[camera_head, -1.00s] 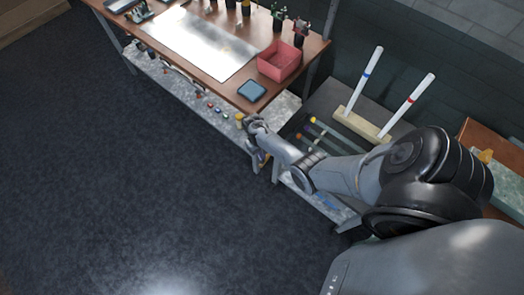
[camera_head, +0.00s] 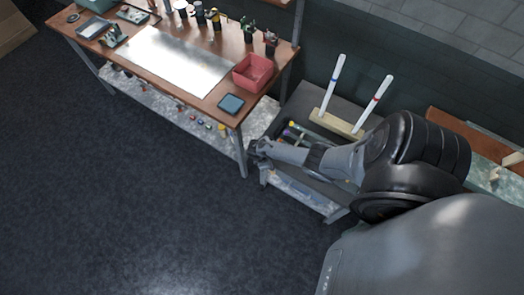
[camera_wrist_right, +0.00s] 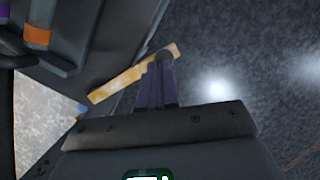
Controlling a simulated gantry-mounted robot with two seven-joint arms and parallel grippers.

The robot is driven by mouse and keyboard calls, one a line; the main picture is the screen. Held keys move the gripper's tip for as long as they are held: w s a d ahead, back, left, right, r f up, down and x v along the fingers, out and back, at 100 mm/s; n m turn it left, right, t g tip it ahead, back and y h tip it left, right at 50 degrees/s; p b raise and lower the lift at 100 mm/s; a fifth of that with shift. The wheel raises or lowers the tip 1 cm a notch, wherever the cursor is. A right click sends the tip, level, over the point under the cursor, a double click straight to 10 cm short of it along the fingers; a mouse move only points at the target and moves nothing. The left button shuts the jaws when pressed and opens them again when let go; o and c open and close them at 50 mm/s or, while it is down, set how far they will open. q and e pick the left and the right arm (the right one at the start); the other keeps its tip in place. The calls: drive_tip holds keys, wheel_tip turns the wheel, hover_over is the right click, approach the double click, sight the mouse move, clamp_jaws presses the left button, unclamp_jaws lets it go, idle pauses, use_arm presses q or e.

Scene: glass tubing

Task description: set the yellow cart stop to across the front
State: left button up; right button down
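The yellow cart stop (camera_wrist_right: 122,80) is a yellow bar in the right wrist view. It runs diagonally from the dark cart's edge out over the floor. My right gripper (camera_wrist_right: 163,58) has its dark fingers close together, overlapping the bar near its outer end; I cannot tell whether they touch it. In the head view my right gripper (camera_head: 258,150) is at the left front corner of the cart (camera_head: 325,203), and the stop cannot be made out there. My left gripper is out of view.
The cart top carries a wooden block (camera_head: 337,124) with two upright white rods and several coloured tubes lying flat. A workbench (camera_head: 205,101) with a red bin (camera_head: 253,73) and a blue pad (camera_head: 231,104) stands close left of the cart. The floor in front is clear.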

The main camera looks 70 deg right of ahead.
drive_tip(key=shift+s+d+n+t+h+p, duration=0.25)
drive_tip(key=shift+s+d+n, duration=0.55)
drive_tip(key=shift+d+n, duration=0.4)
drive_tip(key=shift+s+d+n+t+h+p, duration=0.15)
drive_tip(key=shift+s+d+n+t+h, duration=0.15)
drive_tip(key=shift+s+d+n, duration=0.8)
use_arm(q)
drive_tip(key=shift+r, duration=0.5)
use_arm(e)
drive_tip(key=shift+w+n, duration=0.3)
drive_tip(key=shift+n, duration=0.1)
drive_tip(key=shift+a, duration=0.1)
drive_tip(key=shift+w+a+r, duration=0.1)
drive_tip(key=shift+w+a, duration=0.1)
drive_tip(key=shift+w, duration=0.05)
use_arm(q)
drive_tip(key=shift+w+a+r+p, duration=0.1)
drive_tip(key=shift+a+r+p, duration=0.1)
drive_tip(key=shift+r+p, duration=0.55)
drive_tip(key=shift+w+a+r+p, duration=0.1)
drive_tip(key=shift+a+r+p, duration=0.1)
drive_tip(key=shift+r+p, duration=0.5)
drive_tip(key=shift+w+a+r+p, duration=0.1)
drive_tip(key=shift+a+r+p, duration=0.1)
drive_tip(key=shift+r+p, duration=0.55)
use_arm(e)
drive_tip(key=w+a+r, duration=0.4)
drive_tip(key=r, duration=0.6)
drive_tip(key=shift+a, duration=0.25)
